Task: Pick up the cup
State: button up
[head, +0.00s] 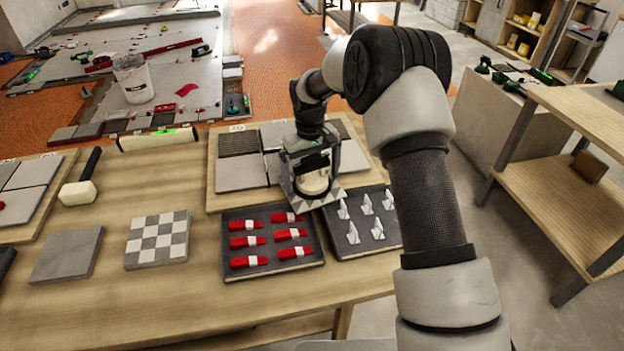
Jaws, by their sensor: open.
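A round pale piece with a dark top, which looks like the cup (313,184), is at the right end of the tiled board on the workbench. A grey-and-white chequered surface shows just under and beside it. My gripper (311,172) points down right over the cup, with its jaws open and appearing to sit on either side of it. The wrist and jaws hide much of the cup, and I cannot tell whether the jaws touch it.
A tray of red wedges (270,262) and a tray of white clips (352,246) lie just in front. A chequered tile (158,240), a grey tile (66,256) and a mallet (80,188) lie to the left. A spirit level (158,139) lies at the back edge. The front of the workbench (180,300) is clear.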

aim_at(312, 157)
jog(key=shift+c, duration=0.4)
jog(key=shift+r, duration=0.1)
jog(key=c, duration=0.9)
notch_tip(312, 157, up, 10)
jog(key=shift+r+p, duration=0.1)
jog(key=shift+p, duration=0.7)
jog(key=shift+c, duration=0.3)
notch_tip(312, 157, up, 7)
jog(key=p, duration=0.5)
